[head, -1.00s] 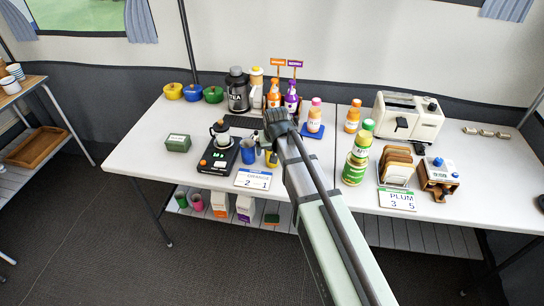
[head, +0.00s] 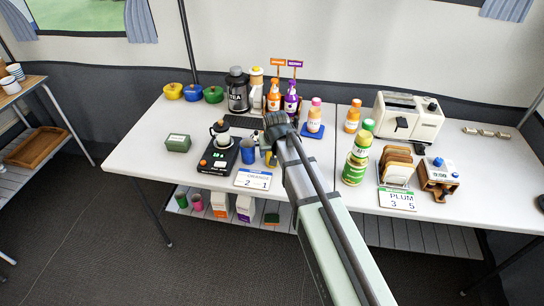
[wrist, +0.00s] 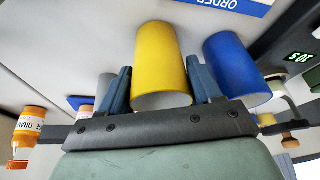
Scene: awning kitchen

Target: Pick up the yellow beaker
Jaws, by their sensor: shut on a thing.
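The yellow beaker (wrist: 162,62) stands between the two fingers of my gripper (wrist: 162,92) in the wrist view, with a finger against each side. My gripper is shut on it. In the head view my gripper (head: 278,125) reaches over the front middle of the table, and my arm hides most of the yellow beaker; only a sliver of yellow (head: 270,158) shows. I cannot tell whether the beaker touches the table.
A blue beaker (head: 248,151) is close beside it on the left, and it also shows in the wrist view (wrist: 236,68). A scale with a pot (head: 219,155) is further left. An order card (head: 254,180) lies in front. Bottles and green tins (head: 355,170) stand to the right.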

